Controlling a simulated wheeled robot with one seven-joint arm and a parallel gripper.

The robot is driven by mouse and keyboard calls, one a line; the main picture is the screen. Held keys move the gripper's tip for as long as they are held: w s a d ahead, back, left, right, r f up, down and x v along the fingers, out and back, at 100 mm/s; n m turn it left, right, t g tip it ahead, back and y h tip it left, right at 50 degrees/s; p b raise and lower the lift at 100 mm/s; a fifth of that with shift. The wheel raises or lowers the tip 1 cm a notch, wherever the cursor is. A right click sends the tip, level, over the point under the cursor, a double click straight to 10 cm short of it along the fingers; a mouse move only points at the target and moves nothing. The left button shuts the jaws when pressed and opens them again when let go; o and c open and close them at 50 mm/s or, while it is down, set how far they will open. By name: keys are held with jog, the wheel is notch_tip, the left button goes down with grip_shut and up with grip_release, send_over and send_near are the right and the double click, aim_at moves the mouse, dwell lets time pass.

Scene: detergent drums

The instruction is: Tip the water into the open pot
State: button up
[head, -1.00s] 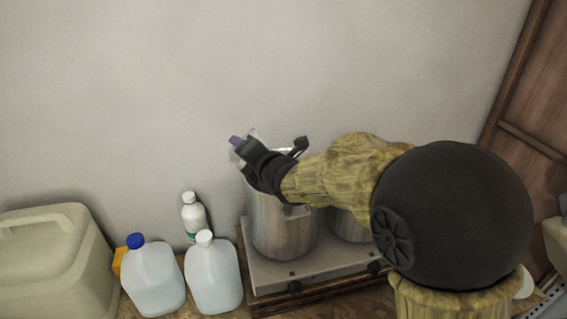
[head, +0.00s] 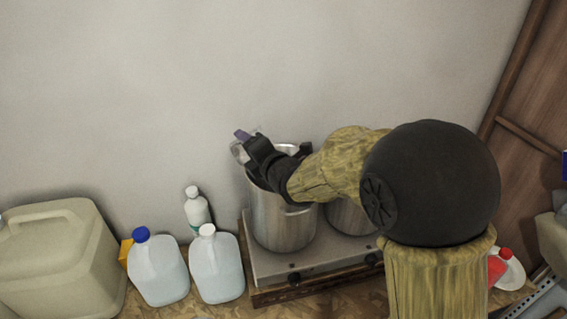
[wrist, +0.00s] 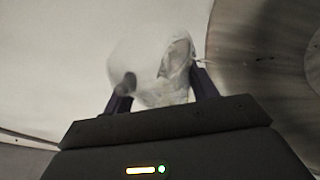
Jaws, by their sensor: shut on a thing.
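My gripper (head: 246,142) is above the left rim of the front metal pot (head: 284,222). It is shut on a whitish, translucent container (head: 238,152), mostly hidden behind the gripper in the head view. In the wrist view the container (wrist: 148,60) sits between the purple fingers, with a dark round spot on its left side. The round metal pot (wrist: 262,50) fills the right of that view, beside the container. The pot stands without a lid on the stove. I cannot see its contents or any water flowing.
A second pot (head: 348,217) stands behind my arm on the two-burner stove (head: 268,262). Two translucent jugs, blue-capped (head: 160,272) and white-capped (head: 217,268), a white bottle (head: 196,210) and a large beige canister (head: 55,260) stand left. A wall is close behind.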

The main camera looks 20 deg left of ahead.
jog(key=shift+f+m+p, duration=0.2)
jog(key=shift+m+p, duration=0.25)
jog(key=shift+m, duration=0.05)
dwell(0.3)
jog(key=shift+w+d+r+m+y+p, duration=0.25)
jog(key=shift+d+m+y+p, duration=0.15)
jog(key=shift+p, duration=0.35)
jog(key=shift+w+d+r+m+y+p, duration=0.25)
jog(key=shift+d+p, duration=0.2)
jog(key=shift+p, duration=0.25)
jog(key=shift+f+m+b, duration=0.25)
jog(key=shift+f+b, duration=0.05)
jog(key=shift+b, duration=0.25)
jog(key=shift+w+f+b, duration=0.1)
jog(key=shift+f+b, duration=0.05)
jog(key=shift+b, duration=0.5)
jog(key=shift+s+m+t+b, duration=0.2)
jog(key=shift+m+t+b, duration=0.1)
jog(key=shift+m+b, duration=0.1)
jog(key=shift+w+f+y+b, duration=0.15)
jog(key=shift+y+b, duration=0.1)
jog(key=shift+b, duration=0.25)
jog(key=shift+d+r+m, duration=0.1)
jog(key=shift+r+m, duration=0.2)
